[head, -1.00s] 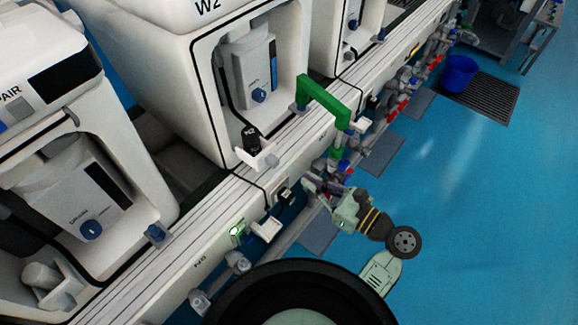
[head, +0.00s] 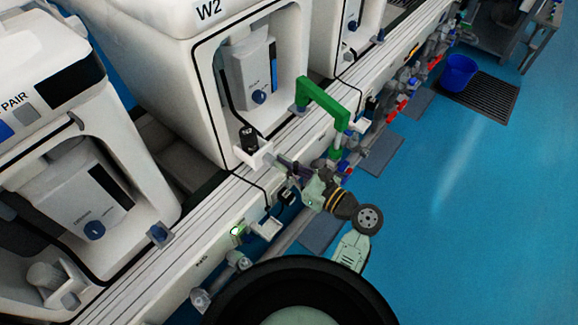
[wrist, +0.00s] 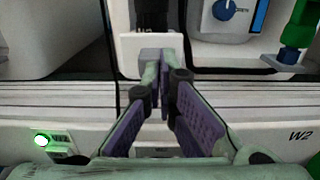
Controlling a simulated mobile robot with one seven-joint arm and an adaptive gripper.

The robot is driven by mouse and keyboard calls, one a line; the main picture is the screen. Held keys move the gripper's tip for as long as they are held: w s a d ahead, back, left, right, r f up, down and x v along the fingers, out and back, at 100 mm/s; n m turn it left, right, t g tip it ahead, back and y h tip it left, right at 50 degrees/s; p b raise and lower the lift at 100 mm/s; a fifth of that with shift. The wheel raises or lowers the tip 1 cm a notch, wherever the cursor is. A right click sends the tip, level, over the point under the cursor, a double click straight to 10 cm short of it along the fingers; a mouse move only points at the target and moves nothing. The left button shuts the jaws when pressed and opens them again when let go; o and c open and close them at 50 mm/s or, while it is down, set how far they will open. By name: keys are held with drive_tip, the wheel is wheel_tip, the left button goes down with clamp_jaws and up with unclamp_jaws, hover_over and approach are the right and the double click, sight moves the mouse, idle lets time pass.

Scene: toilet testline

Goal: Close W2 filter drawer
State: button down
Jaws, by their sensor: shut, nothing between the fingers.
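The W2 machine (head: 165,65) stands at the upper middle of the head view. Its small white filter drawer (head: 254,155) sticks out at the lower front corner, with a black cylinder (head: 248,138) marked W2 standing in it. In the wrist view the drawer front (wrist: 132,58) is straight ahead, and the dark cylinder (wrist: 152,14) is above it. My gripper (head: 276,162) is shut and empty, its tips pointing at the drawer front. In the wrist view the fingertips (wrist: 157,62) overlap the drawer front. I cannot tell whether they touch it.
A green pipe handle (head: 325,100) rises from the bench right of the drawer. A green-lit button (head: 238,231) and a lower white tray (head: 266,228) sit on the bench front. A blue bucket (head: 460,72) stands far off. The blue floor at right is clear.

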sight(267, 154)
drive_tip(key=p+x, duration=0.2)
drive_tip(key=x, duration=0.6)
drive_tip(key=shift+a+r+p, duration=0.1)
drive_tip(key=shift+a+p, duration=0.05)
drive_tip(key=shift+p, duration=0.25)
drive_tip(key=shift+w, duration=0.1)
